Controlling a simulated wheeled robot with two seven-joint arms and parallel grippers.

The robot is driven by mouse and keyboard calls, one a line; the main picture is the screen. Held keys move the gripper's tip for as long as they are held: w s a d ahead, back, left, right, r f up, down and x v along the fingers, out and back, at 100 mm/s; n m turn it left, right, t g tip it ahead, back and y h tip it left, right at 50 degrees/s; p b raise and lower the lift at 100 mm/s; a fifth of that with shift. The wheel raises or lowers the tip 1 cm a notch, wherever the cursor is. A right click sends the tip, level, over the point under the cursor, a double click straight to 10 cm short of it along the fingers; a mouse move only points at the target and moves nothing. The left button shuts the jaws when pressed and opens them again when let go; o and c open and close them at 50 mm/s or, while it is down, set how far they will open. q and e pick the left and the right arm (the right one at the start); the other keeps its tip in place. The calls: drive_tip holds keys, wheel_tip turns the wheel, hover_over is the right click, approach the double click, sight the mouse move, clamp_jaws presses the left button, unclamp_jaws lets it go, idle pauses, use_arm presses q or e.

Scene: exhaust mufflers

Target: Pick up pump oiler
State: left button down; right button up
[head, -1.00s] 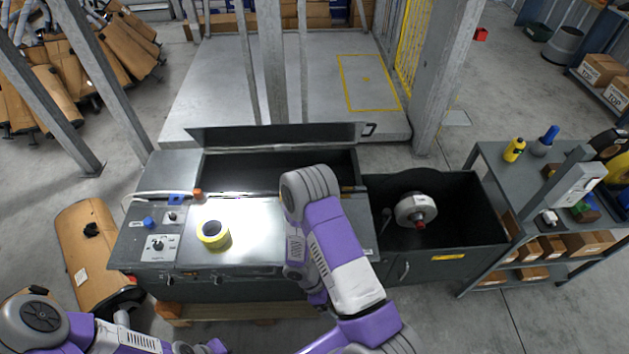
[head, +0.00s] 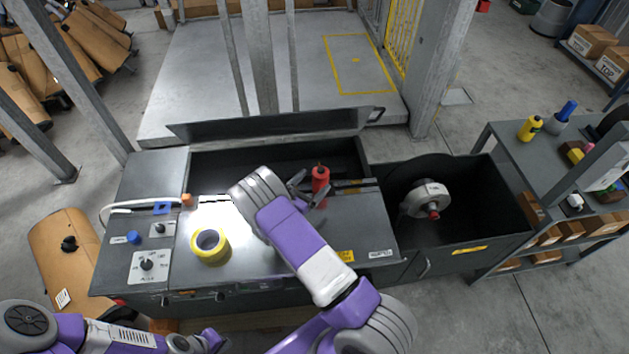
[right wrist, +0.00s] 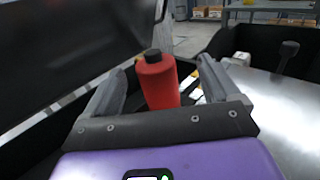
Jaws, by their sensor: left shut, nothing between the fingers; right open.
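In the right wrist view the red bottle (right wrist: 160,82) stands between the spread fingers of my right gripper (right wrist: 160,70). The right gripper (head: 306,186) is open, with its fingers beside the bottle; contact cannot be told. The bottle's base is partly hidden. My left arm lies along the lower left edge of the head view, and its fingers do not show.
A yellow tape roll (head: 210,246) lies on the bench top (head: 215,278), left of my right arm. A raised lid (head: 270,124) stands behind the bench's open trough. A dark bin (head: 470,215) with a reel (head: 428,199) is to the right. A shelf with bottles is further right.

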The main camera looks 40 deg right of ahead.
sight(324, 171)
drive_tip(key=shift+w+f+b, duration=0.3)
drive_tip(key=shift+f, duration=0.3)
drive_tip(key=shift+w+f+b, duration=0.3)
drive_tip(key=shift+f, duration=0.3)
drive_tip(key=b+x, duration=0.1)
drive_tip(key=x, duration=0.6)
drive_tip(key=shift+d+r, duration=0.15)
drive_tip(key=shift+d, duration=0.2)
use_arm(q)
drive_tip(key=f, duration=0.1)
drive_tip(key=w+f, duration=0.1)
drive_tip(key=f, duration=0.1)
drive_tip(key=shift+f, duration=0.2)
use_arm(e)
drive_tip(key=c, duration=1.2)
